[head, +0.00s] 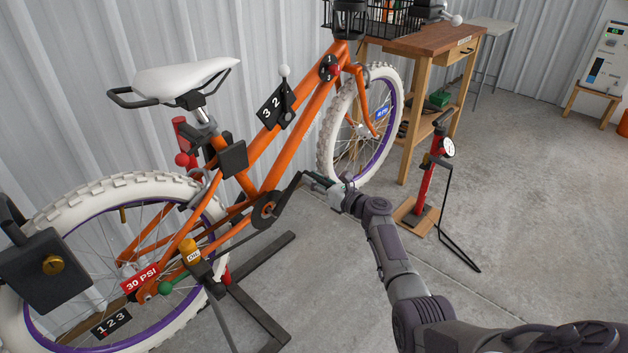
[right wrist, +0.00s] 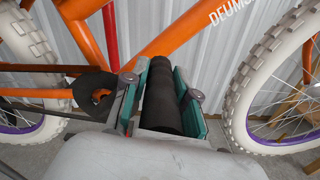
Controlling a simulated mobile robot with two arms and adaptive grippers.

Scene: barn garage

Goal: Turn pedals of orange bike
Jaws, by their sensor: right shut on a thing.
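The orange bike (head: 258,160) stands in a stand with its front wheel to the upper right. Its dark chainring and crank (head: 268,210) are at the lower middle of the frame, and the crank arm points up and right. My right gripper (head: 322,183) is at the end of that crank arm. In the right wrist view its green-padded fingers are closed on both sides of a dark cylindrical pedal (right wrist: 166,95). The gripper partly hides the pedal in the head view. The far-side pedal cannot be made out. My left gripper is not in view.
A black bike stand (head: 262,285) rests on the concrete floor below the bike. A red floor pump (head: 432,172) on a wooden base stands right of my right arm. A wooden workbench (head: 425,40) is behind it.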

